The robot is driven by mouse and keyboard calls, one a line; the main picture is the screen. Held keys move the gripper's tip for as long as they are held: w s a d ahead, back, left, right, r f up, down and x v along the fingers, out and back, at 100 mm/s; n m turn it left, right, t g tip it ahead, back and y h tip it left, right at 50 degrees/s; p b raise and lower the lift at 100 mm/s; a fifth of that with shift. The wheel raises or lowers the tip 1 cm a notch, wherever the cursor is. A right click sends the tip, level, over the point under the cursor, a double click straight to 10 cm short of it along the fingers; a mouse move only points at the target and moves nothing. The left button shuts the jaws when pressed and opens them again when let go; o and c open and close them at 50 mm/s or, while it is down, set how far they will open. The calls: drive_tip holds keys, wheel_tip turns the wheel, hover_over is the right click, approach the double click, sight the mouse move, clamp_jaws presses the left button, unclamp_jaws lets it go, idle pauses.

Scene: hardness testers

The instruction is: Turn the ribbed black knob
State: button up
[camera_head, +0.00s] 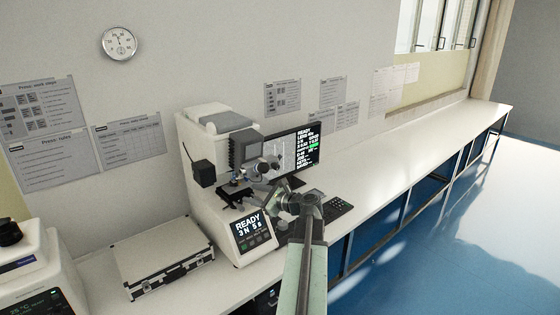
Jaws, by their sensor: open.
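The white hardness tester (212,180) stands on the bench against the wall, with a lit READY panel (251,229) on its front. My arm reaches up from the bottom of the view, and my gripper (262,170) is open in front of the tester's head, above the dark stage (238,196). I see nothing held in it. I cannot clearly make out a ribbed black knob on the tester; my arm covers part of its right side. A round black part (9,233) sits on top of another white device at the far left, with its ribbing too small to tell.
A monitor (303,147) stands right of the tester, with a dark keypad (338,206) below it. A silver-edged case (162,258) lies to the left. The white bench (420,150) is clear further right, with blue floor beside it.

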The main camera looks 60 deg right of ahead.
sight(278, 167)
drive_tip(key=s+d+r+m+t+h, duration=0.1)
drive_tip(key=s+d+r+m+h, duration=0.4)
drive_tip(key=s+d, duration=0.55)
drive_tip(key=shift+m+y, duration=0.3)
drive_tip(key=shift+m, duration=0.3)
drive_tip(key=x, duration=0.7)
drive_tip(key=shift+w+a+r+p, duration=0.2)
drive_tip(key=shift+w+r+p, duration=0.1)
drive_tip(key=shift+w+r, duration=0.1)
clamp_jaws()
drive_tip(key=shift+s+d, duration=0.1)
